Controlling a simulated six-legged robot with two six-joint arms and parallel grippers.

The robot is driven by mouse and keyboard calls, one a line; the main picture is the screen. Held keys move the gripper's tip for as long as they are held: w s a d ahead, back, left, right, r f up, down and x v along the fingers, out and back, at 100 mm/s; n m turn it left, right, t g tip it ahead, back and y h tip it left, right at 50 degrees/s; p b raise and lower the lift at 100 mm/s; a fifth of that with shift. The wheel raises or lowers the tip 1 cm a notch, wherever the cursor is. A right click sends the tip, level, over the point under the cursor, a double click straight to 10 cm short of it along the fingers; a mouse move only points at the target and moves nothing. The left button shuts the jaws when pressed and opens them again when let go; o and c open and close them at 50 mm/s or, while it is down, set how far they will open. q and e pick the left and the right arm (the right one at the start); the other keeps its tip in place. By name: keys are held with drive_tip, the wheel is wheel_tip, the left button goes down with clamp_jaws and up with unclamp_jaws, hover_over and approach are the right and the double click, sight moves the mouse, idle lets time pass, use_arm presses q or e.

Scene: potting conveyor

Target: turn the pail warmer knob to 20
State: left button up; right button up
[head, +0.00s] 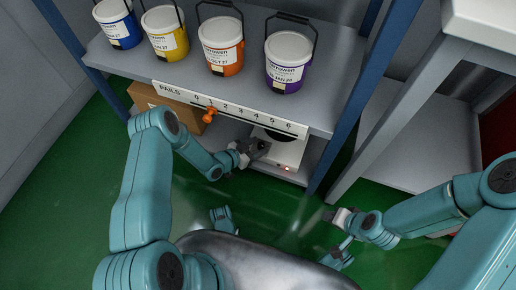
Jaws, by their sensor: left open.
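The pail warmer (287,152) is a white box on the lower shelf, below the numbered strip. A black curved shape shows on its upper part, and a small red light glows low on its front. My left gripper (258,148) is open at the left side of the warmer's face. A dark round part at its fingertips may be the knob; the jaws largely hide it, and I cannot tell whether they touch it. The dial marks and the knob's setting are not readable. My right gripper (332,217) is over the floor, away from the warmer; its jaws are too small to judge.
Blue, yellow, orange and purple-banded pails (290,62) stand on the upper shelf (175,72). An orange peg (209,115) sits on the strip labelled PAILS (225,106). A cardboard box (165,101) is below. A blue post (350,120) stands right of the warmer.

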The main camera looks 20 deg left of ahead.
use_arm(q)
drive_tip(key=shift+w+d+f, duration=0.2)
drive_tip(key=shift+w+d, duration=0.1)
drive_tip(key=shift+w, duration=0.1)
clamp_jaws()
